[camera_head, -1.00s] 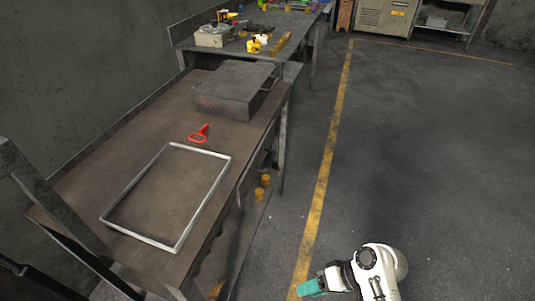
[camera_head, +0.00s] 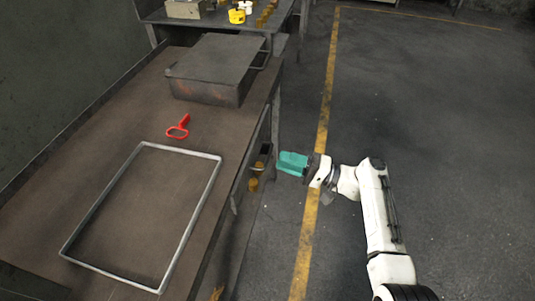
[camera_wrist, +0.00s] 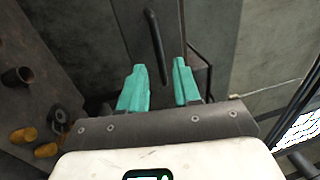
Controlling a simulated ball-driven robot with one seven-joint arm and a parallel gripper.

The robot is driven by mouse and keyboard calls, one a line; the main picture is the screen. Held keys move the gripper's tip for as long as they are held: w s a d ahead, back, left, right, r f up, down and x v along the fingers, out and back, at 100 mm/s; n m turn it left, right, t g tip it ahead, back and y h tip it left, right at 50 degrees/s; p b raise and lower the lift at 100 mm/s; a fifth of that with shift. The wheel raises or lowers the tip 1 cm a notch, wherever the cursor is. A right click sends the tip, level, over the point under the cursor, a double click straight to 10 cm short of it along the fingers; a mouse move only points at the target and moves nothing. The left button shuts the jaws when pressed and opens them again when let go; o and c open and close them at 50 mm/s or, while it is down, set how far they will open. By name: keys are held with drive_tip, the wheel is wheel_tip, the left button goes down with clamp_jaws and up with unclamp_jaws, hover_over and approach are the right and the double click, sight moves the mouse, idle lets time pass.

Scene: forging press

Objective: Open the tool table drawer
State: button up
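The tool table (camera_head: 120,120) has a brown top and stands left of my arm in the head view. Its drawer front (camera_wrist: 137,35) shows in the wrist view with a dark bar handle (camera_wrist: 156,48) on it. My gripper (camera_head: 281,163) has teal fingers and is beside the table's right side in the head view. In the wrist view the fingers (camera_wrist: 158,80) are apart with nothing between their tips. The handle lies just ahead of the gap between them, and they appear not to touch it.
On the tabletop lie a metal frame (camera_head: 211,188), a red tool (camera_head: 178,128) and a dark metal box (camera_head: 205,92). Several yellow-brown cylinders (camera_wrist: 45,150) sit below the table. A second table (camera_head: 220,18) stands behind. The floor (camera_head: 450,150) to the right is clear.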

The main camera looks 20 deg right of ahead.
sight(268, 155)
drive_tip(key=x, duration=0.6)
drive_tip(key=shift+s, duration=0.1)
drive_tip(key=shift+f, duration=0.1)
clamp_jaws()
idle(0.3)
